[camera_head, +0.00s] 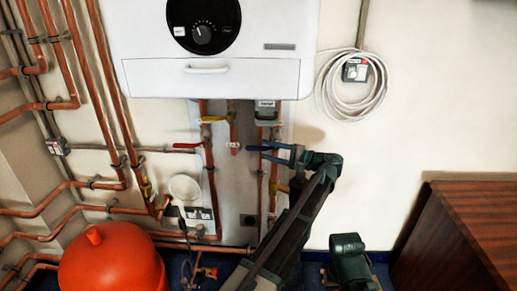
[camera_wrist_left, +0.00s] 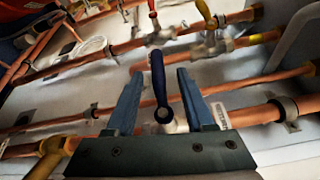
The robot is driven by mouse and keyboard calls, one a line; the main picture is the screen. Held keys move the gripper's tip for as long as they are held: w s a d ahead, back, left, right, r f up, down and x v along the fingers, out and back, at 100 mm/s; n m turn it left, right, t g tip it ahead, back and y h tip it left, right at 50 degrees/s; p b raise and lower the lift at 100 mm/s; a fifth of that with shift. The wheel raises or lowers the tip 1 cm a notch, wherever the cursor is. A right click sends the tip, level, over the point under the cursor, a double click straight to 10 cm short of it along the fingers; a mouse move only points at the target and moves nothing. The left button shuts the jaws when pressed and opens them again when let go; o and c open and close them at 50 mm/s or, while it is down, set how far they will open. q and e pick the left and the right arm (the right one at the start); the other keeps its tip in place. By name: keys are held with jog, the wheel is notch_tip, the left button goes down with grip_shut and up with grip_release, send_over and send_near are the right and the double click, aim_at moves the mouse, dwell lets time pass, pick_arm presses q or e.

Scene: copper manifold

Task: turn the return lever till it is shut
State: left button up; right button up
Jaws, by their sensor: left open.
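The return lever, a dark blue handle (camera_wrist_left: 157,78), stands between my fingers in the left wrist view. Its round pivot end is near the gripper's palm and its free end points away, past the fingertips. My left gripper (camera_wrist_left: 160,73) is open, with one finger on each side of the lever and a visible gap on both sides. In the head view my left gripper (camera_head: 272,152) is at the pipes below the white boiler, where its fingers and the lever are hard to tell apart. My right gripper is not in view.
The white boiler (camera_head: 220,78) hangs above the gripper. A red lever (camera_head: 208,153) and a yellow lever (camera_head: 213,119) sit on pipes to the left. An orange vessel (camera_head: 112,262) stands low at left, a wooden cabinet (camera_head: 465,235) at right. Copper pipes run close around.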

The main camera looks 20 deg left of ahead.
pick_arm(q)
jog(key=s+d, duration=0.1)
jog(key=d, duration=0.7)
jog(key=shift+d, duration=0.25)
jog(key=s+a+f+g+h, duration=0.1)
jog(key=s+a+f+h, duration=0.7)
jog(key=s+f, duration=0.5)
jog(key=s+d+f+n+h, duration=0.25)
jog(key=s+f+h, duration=0.2)
jog(key=s, duration=0.25)
jog(key=s+d+f+n+h, duration=0.1)
jog(key=s+d+f+h, duration=0.35)
jog(key=s, duration=0.25)
jog(key=s+d+r+m+p, duration=0.1)
jog(key=d+r+p, duration=0.2)
jog(key=r+p, duration=0.4)
jog(key=s+d+r+m+p, duration=0.1)
jog(key=s+d+r+p, duration=0.1)
jog(key=d+r+p, duration=0.2)
jog(key=s+d+r+m+g+p, duration=0.1)
jog(key=d+r+p, duration=0.3)
jog(key=r+p, duration=0.7)
jog(key=shift+s+r+m, duration=0.35)
jog(key=shift+s+m, duration=0.2)
